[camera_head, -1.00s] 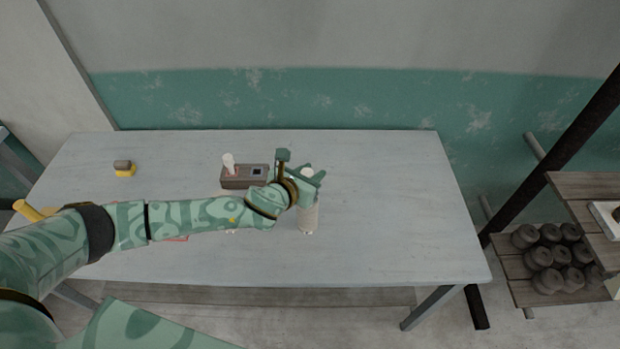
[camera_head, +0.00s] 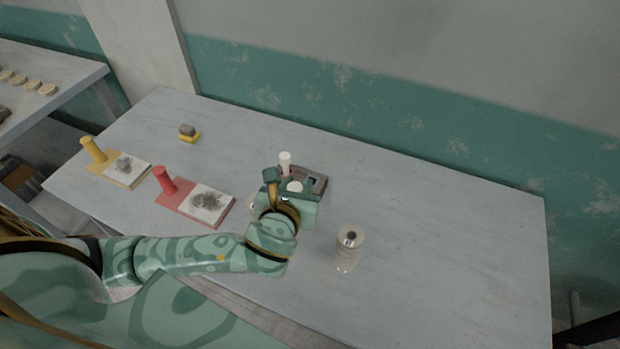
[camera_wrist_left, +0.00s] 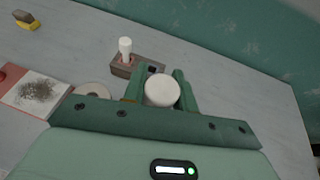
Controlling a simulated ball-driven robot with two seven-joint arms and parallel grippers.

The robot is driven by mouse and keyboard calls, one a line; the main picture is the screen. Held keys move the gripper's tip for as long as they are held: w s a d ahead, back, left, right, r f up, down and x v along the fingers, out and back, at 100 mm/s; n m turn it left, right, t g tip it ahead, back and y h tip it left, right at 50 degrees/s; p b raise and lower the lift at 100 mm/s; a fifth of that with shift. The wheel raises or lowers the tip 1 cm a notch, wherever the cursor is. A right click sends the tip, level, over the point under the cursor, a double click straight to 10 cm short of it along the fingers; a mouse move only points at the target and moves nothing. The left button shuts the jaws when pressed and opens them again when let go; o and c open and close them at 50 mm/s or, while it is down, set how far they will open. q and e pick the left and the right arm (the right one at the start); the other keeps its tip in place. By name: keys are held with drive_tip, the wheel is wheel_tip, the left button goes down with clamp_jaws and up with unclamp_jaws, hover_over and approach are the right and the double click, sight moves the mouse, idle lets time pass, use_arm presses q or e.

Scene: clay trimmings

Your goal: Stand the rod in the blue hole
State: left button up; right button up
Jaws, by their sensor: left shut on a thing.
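My left gripper (camera_head: 295,191) is shut on a rod with a round white end (camera_wrist_left: 162,90), seen from above between the fingers. The rod's lower part is hidden. A grey-brown block (camera_head: 319,184) lies just beyond the gripper and is partly covered by it. A white rod (camera_head: 285,160) stands upright at the block's left end; it also shows in the left wrist view (camera_wrist_left: 125,46). A dark square opening with a bluish edge (camera_head: 313,181) shows in the block's right part, beyond the held rod. I cannot tell the held rod's height above the table. My right gripper is not in view.
A pale cylinder with a dark top hole (camera_head: 348,252) stands right of the gripper. A red board with a peg (camera_head: 179,208) and a yellow one (camera_head: 103,170) lie left, with a yellow-grey block (camera_head: 189,133) behind. The table's right side is clear.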

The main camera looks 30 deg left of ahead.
use_arm(q)
drive_tip(key=w+a+b, duration=0.3)
drive_tip(key=w+a, duration=0.1)
drive_tip(key=w, duration=1.2)
drive_tip(key=f+b, duration=0.2)
drive_tip(key=f, duration=0.4)
drive_tip(key=f+b, duration=0.3)
drive_tip(key=f, duration=0.3)
drive_tip(key=shift+w+a, duration=0.2)
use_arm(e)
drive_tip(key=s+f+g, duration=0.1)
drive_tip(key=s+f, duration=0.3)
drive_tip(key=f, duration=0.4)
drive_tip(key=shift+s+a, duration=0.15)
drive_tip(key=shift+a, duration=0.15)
use_arm(q)
drive_tip(key=shift+r, duration=0.1)
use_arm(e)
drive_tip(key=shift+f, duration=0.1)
use_arm(q)
drive_tip(key=o, duration=1)
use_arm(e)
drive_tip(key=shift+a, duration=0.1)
